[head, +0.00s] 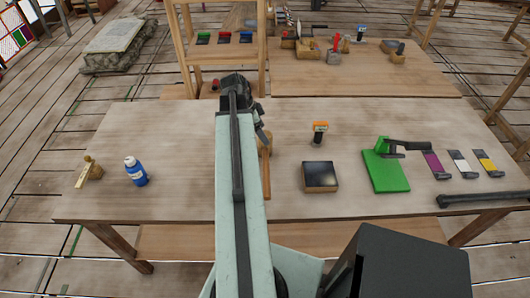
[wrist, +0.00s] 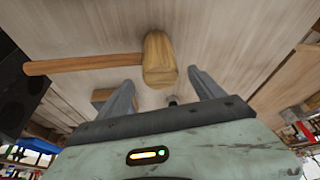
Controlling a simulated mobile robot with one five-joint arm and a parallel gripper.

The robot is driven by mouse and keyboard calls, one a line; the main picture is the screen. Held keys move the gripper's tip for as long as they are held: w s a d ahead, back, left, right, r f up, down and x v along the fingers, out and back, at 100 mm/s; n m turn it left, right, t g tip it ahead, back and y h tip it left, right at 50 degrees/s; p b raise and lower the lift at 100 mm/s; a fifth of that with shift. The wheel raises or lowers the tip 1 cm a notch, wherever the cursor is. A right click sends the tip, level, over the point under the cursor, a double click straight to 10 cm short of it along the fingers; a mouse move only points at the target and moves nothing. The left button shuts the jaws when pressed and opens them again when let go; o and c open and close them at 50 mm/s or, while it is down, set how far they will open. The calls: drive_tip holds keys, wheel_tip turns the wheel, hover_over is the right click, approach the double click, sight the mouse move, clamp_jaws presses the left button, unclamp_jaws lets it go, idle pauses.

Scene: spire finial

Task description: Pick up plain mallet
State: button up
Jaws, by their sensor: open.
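The plain wooden mallet lies on the near table, just right of my arm in the head view. Its handle (head: 266,176) points toward the near edge, and my arm partly hides its head. In the wrist view the mallet's barrel-shaped head (wrist: 160,60) is just beyond my fingertips, around the middle of the gap, with the handle reaching left. My gripper (wrist: 163,84) is open and empty, its two fingers apart. In the head view my gripper (head: 262,128) is beside the mallet head; whether it touches is unclear.
To the right are a dark-topped box (head: 320,176), an orange-topped item (head: 320,132), a green board (head: 386,172) and several coloured strips. A shelf (head: 215,60) stands behind. Table left of my arm is mostly clear.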

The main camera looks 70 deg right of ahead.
drive_tip(key=b+x, duration=0.2)
drive_tip(key=x, duration=0.1)
drive_tip(key=shift+w+f, duration=0.1)
drive_tip(key=shift+f, duration=0.25)
drive_tip(key=shift+r, duration=0.15)
drive_tip(key=shift+c, duration=0.4)
drive_tip(key=c, duration=1.6)
drive_tip(key=shift+o, duration=0.2)
drive_tip(key=shift+r, duration=0.1)
